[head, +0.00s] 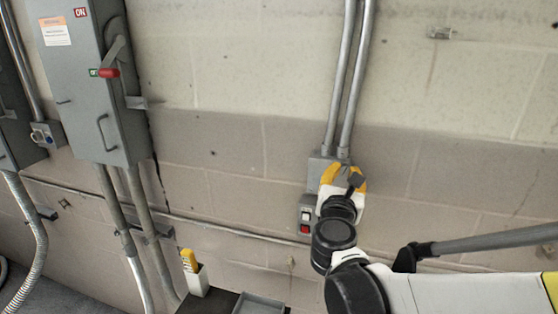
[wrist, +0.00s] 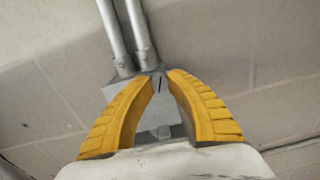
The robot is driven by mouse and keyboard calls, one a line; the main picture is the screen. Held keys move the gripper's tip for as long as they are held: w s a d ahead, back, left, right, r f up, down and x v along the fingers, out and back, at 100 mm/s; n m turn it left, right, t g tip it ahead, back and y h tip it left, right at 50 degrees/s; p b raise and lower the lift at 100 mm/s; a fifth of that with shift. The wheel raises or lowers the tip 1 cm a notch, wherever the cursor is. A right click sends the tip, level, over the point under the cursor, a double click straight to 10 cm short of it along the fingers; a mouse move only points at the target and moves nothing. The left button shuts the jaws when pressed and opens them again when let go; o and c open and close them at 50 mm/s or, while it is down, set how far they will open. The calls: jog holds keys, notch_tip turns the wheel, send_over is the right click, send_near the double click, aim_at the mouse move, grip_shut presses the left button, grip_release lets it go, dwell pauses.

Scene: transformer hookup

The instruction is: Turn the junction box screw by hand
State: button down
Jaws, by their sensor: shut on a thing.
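The grey junction box (head: 316,175) is on the block wall, below two metal conduits. It also shows in the wrist view (wrist: 118,88), behind the fingers. My gripper (head: 342,171) is at the box's front, its yellow fingers reaching to the box face. In the wrist view my gripper (wrist: 161,75) has its fingertips close together, with a narrow gap and a small dark sliver between them. It is shut on the junction box screw, which the fingertips mostly hide. I cannot make out the screw head or how far it is turned.
A small switch box (head: 305,215) with a white and a red switch sits just below left. A large grey disconnect cabinet (head: 95,90) with a red handle is at left. A dark surface below holds a white holder (head: 198,280) and a grey tray (head: 260,304).

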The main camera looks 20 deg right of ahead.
dwell(0.4)
jog(key=c, duration=1.2)
grip_release()
jog(key=shift+f, duration=0.1)
jog(key=shift+c, duration=0.2)
jog(key=v, duration=1.2)
